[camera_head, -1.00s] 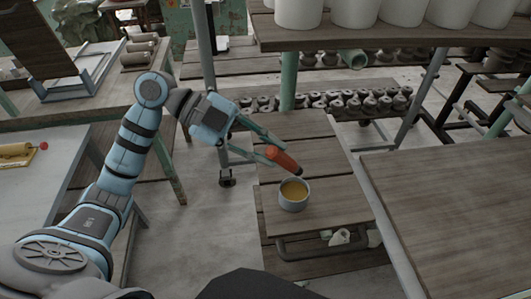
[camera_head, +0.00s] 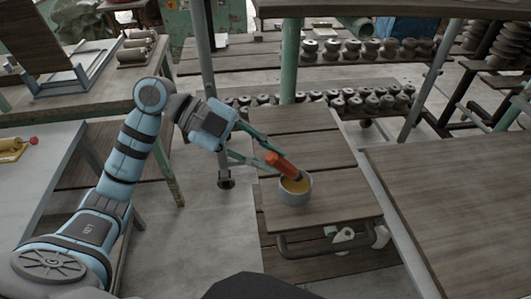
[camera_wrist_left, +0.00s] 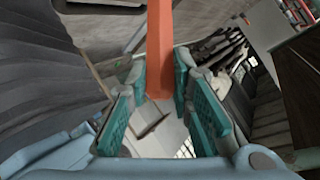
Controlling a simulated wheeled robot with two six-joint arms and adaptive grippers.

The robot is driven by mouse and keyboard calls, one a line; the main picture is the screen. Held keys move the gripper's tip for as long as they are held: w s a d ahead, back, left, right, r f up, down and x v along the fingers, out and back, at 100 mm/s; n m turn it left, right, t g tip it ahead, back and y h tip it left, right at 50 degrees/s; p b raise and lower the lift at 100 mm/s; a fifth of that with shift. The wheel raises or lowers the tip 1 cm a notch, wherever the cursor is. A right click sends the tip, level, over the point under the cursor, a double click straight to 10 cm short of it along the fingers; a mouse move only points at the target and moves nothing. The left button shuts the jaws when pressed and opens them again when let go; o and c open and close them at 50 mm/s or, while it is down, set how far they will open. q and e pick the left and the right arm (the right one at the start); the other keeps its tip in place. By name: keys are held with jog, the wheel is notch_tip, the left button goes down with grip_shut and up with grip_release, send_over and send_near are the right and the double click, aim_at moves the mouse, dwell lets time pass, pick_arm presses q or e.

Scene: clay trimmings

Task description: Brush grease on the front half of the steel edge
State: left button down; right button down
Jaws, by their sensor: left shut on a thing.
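My left gripper (camera_head: 264,151) is shut on a brush with an orange-red handle (camera_head: 279,162). It holds the brush tilted, with the lower end down inside a small grey pot (camera_head: 296,196). The pot holds yellow-brown grease (camera_head: 297,185) and stands on a low wooden bench. The brush's lower end is hidden by the pot's rim and the grease. In the left wrist view the orange handle (camera_wrist_left: 159,50) runs up between the teal finger pads. A grey strip (camera_head: 399,219) runs along the left side of the right-hand table; I cannot tell if it is the steel edge.
The wooden bench (camera_head: 340,205) has free room around the pot. A large wooden table (camera_head: 460,190) stands on the right. A green post (camera_head: 288,75) and racks of dark spools (camera_head: 375,101) are behind. A pale table (camera_head: 30,190) with a roller stands on the left.

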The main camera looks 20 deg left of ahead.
pick_arm(q)
jog(key=shift+f+b, duration=0.3)
jog(key=shift+f, duration=0.3)
dwell(0.6)
jog(key=shift+p, duration=0.35)
dwell(0.8)
dwell(0.3)
notch_tip(320, 180, up, 7)
jog(key=p, duration=0.8)
dwell(0.4)
